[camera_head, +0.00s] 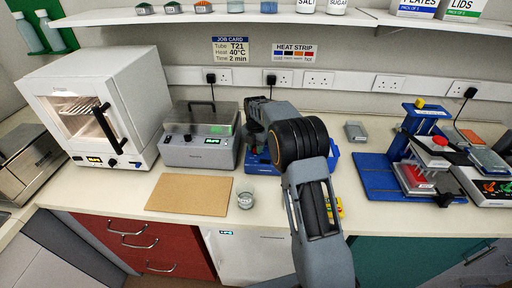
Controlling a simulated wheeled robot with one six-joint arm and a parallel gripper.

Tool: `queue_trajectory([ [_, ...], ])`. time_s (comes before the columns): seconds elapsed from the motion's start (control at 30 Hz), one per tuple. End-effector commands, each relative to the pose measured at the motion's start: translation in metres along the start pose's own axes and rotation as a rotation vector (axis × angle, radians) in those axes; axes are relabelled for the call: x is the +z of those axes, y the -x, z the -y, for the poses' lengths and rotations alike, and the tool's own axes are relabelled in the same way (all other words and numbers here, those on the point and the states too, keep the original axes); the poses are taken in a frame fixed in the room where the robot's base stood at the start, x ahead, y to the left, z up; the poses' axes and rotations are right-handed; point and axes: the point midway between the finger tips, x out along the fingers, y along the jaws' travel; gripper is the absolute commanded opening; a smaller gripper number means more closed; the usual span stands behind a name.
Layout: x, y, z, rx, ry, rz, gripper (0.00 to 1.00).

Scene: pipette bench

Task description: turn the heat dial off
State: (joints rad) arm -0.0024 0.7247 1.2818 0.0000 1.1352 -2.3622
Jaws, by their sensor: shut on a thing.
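A blue unit (258,160) stands at the middle of the bench, below the heat strip sign (294,54). My arm covers most of it. My gripper (256,128) reaches down at the unit's left part, just right of the grey lidded machine. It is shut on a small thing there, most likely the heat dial. The dial itself is hidden behind my gripper and wrist, so its setting cannot be read.
A white oven (60,120) with a lit display and the grey lidded machine (200,152) stand to the left. A brown board (189,194) and a glass beaker (245,200) lie in front. A blue stand (372,178) is at the right. Bench between it and my arm is mostly clear.

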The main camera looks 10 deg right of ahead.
Motion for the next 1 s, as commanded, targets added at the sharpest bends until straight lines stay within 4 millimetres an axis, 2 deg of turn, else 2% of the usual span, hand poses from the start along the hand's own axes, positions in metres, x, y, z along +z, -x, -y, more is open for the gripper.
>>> queue_trajectory([
  [0.2, -0.0001, 0.0007, -0.0003, 0.001, 0.185, 0.001, 0.03],
  [0.5, -0.0001, 0.0007, -0.0003, 0.001, 0.372, 0.001, 0.03],
  [1.0, -0.0001, 0.0007, -0.0003, 0.001, 0.479, 0.001, 0.03],
])
